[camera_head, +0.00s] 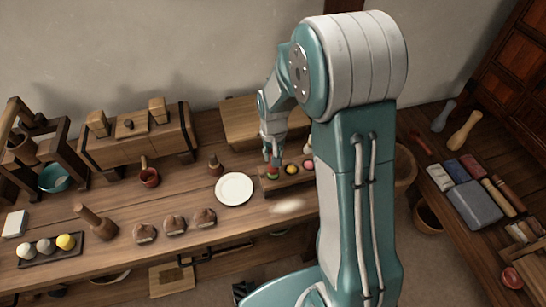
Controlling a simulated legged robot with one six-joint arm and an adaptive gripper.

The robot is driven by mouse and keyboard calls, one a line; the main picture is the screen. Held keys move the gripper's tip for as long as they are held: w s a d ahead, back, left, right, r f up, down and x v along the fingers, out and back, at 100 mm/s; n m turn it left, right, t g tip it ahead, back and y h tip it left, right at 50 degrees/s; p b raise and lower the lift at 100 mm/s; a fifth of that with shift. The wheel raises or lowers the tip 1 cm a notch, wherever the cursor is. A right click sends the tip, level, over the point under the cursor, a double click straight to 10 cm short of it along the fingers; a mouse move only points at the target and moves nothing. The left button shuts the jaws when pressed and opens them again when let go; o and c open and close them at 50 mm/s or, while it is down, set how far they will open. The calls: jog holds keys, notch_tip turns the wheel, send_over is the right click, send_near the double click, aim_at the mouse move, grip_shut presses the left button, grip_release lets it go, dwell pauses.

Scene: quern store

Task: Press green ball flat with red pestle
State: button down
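My gripper (270,148) points down over the left end of a small wooden tray (288,183) on the bench. A small red piece (275,161) shows at its fingertips; it looks like the lower part of the red pestle, the rest hidden by the fingers. The green ball (272,173) lies right below it in the tray. Whether the pestle touches the ball, and how flat the ball is, is too small to tell. A yellow ball (292,169) and a pink ball (308,165) lie to the right in the same tray.
Several brown lumps (174,224) line the front edge. A dark tray (40,259) with balls stands far left. My arm hides the bench's right end.

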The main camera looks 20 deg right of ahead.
jog(key=shift+r, duration=2.6)
